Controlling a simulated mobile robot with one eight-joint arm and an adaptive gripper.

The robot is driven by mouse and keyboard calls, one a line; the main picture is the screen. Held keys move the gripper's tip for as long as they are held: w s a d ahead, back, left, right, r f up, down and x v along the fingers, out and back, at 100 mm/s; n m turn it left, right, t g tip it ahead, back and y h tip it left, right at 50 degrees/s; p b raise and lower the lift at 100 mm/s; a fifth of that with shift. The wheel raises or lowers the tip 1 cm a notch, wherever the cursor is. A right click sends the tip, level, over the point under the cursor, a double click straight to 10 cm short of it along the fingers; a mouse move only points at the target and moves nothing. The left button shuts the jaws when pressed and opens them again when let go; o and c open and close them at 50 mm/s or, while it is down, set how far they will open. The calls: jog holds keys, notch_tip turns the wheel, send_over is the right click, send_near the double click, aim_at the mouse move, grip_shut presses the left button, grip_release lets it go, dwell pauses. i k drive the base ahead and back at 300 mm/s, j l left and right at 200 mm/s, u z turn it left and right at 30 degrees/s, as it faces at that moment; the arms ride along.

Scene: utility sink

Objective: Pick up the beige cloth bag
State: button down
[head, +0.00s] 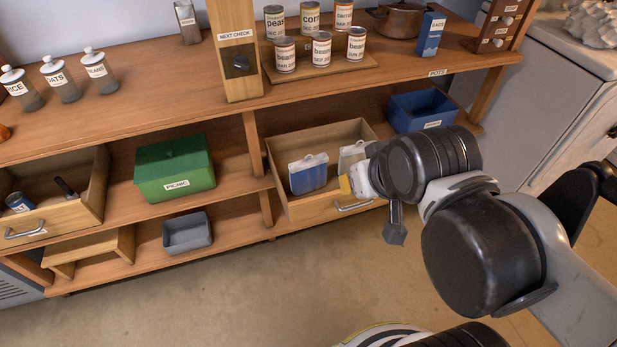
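A beige cloth bag (352,156) with a pale label stands in the open wooden drawer (322,208), right of a blue cloth bag (309,177). Its lower and right parts are hidden behind my gripper (352,184). My gripper is over the right front of the drawer, in front of the beige bag in the picture. I cannot tell whether it touches the bag. Its fingertips are small and partly hidden by my wrist, so their opening cannot be made out.
A blue bin (420,111) sits on the shelf right of the drawer. A green picnic box (174,168) and a grey tub (188,233) are to the left. Cans (321,50) and jars (60,78) stand on the counter above. The floor in front is clear.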

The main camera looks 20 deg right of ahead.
aim_at(350, 156)
jog(key=i+z, duration=0.15)
jog(key=z, duration=0.2)
jog(key=i+l+z, duration=0.1)
jog(key=z, duration=0.2)
jog(key=i+z, duration=0.2)
jog(key=z, duration=0.15)
